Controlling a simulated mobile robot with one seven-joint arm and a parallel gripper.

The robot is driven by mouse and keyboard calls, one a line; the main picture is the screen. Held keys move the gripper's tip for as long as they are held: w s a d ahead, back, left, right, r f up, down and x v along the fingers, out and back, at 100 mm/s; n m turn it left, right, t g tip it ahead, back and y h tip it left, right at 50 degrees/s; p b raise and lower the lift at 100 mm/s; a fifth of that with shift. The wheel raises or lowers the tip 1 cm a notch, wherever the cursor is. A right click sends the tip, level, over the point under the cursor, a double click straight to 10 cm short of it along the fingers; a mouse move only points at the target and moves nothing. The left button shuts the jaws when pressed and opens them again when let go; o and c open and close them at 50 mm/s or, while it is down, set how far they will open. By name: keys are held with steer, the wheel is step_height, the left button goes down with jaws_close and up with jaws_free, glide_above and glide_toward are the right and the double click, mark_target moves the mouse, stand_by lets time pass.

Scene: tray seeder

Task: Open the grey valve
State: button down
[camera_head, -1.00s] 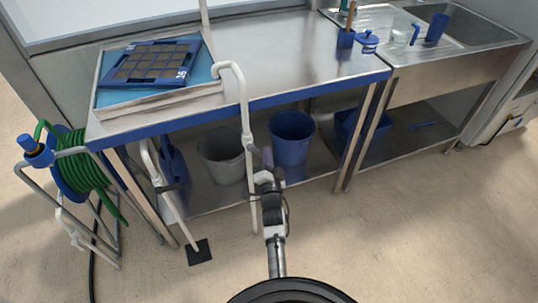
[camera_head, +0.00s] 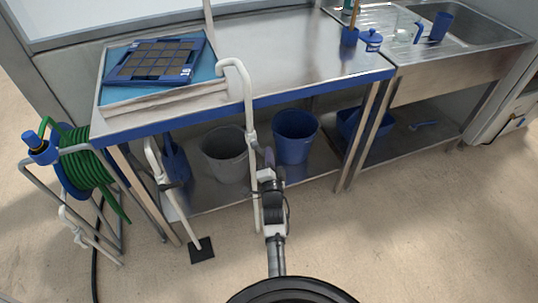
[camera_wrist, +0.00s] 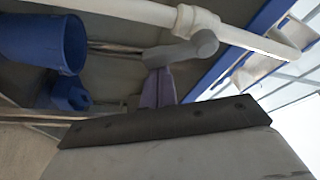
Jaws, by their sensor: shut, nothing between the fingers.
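The grey valve (camera_wrist: 180,52) is a grey lever on a white pipe (camera_wrist: 135,10) in the wrist view. The lever points left in that picture. In the head view the valve (camera_head: 251,137) is small on the upright white pipe, below the blue bench edge. My gripper (camera_wrist: 158,75) has its purple fingers together, with nothing between them. The fingertips are right at the lever's free end in the wrist view. I cannot tell whether they touch it. In the head view my gripper (camera_head: 268,156) is just right of the pipe and slightly below the valve.
A steel bench (camera_head: 290,55) with a blue edge stands above my gripper. A grey bucket (camera_head: 224,160) and a blue bucket (camera_head: 295,150) stand on its lower shelf. A green hose reel (camera_head: 85,165) is at left.

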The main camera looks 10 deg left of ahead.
steer(key=a+m+p, duration=0.1)
steer(key=m+p, duration=0.1)
steer(key=s+a+f+m+g+h+p, duration=0.1)
steer(key=m+p, duration=0.1)
steer(key=p, duration=0.1)
steer(key=shift+s+f+m, duration=0.1)
steer(key=shift+f+m, duration=0.1)
steer(key=shift+m, duration=0.1)
stand_by(0.4)
stand_by(0.4)
